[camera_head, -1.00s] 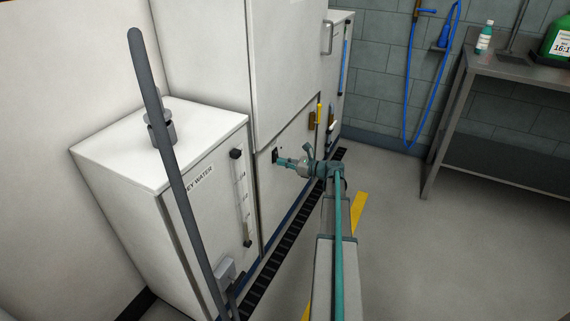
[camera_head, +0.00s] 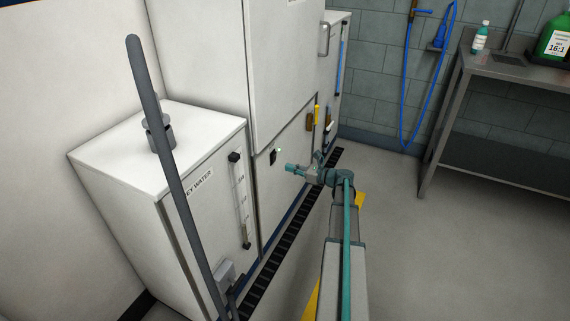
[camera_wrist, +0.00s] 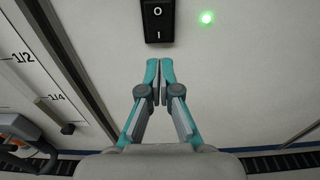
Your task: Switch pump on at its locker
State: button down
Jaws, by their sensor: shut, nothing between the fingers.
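The pump switch is a black rocker (camera_wrist: 158,22) marked O and I, at the top middle of the wrist view. A green light (camera_wrist: 207,18) glows just right of it. In the head view the switch (camera_head: 273,156) sits on the white locker's lower front (camera_head: 285,185), with the green light (camera_head: 280,150) beside it. My gripper (camera_wrist: 159,66) is shut and empty, its teal fingertips below the switch in the wrist view. In the head view my gripper (camera_head: 288,168) stands off the locker front, right of and below the switch, apart from it.
A dark floor grate (camera_head: 290,235) runs along the base. Open floor and a metal table (camera_head: 480,70) lie right.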

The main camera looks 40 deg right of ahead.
jog(key=f+v, duration=0.1)
jog(key=v, duration=0.8)
jog(key=shift+f+p, duration=0.4)
jog(key=shift+p, duration=0.05)
jog(key=shift+s, duration=0.1)
jog(key=s+a+f+n+g, duration=0.55)
jog(key=a+f, duration=0.25)
jog(key=a, duration=0.2)
jog(key=s+a+f+n+g, duration=0.4)
jog(key=s+a+f+n, duration=0.2)
jog(key=a+f, duration=0.25)
jog(key=s+a+f+n+g, duration=0.5)
jog(key=s+a+f+n, duration=0.15)
jog(key=a, duration=0.35)
jog(key=s+a+f+n+g+h, duration=0.2)
jog(key=s+a+f+n+g, duration=0.35)
jog(key=s+a, duration=0.45)
jog(key=s+a+n+g+h, duration=0.3)
jog(key=s+a+n, duration=0.1)
jog(key=s, duration=0.5)
jog(key=s+a+n+g+h, duration=0.25)
jog(key=s+a, duration=0.25)
jog(key=s, duration=0.3)
jog(key=w+r+t+p, duration=0.3)
jog(key=w+r+p, duration=0.1)
jog(key=r+p, duration=1.1)
jog(key=p, duration=0.4)
jog(key=shift+d+r+n+p, duration=0.15)
jog(key=shift+r+n+p, duration=0.15)
jog(key=shift+p, duration=0.05)
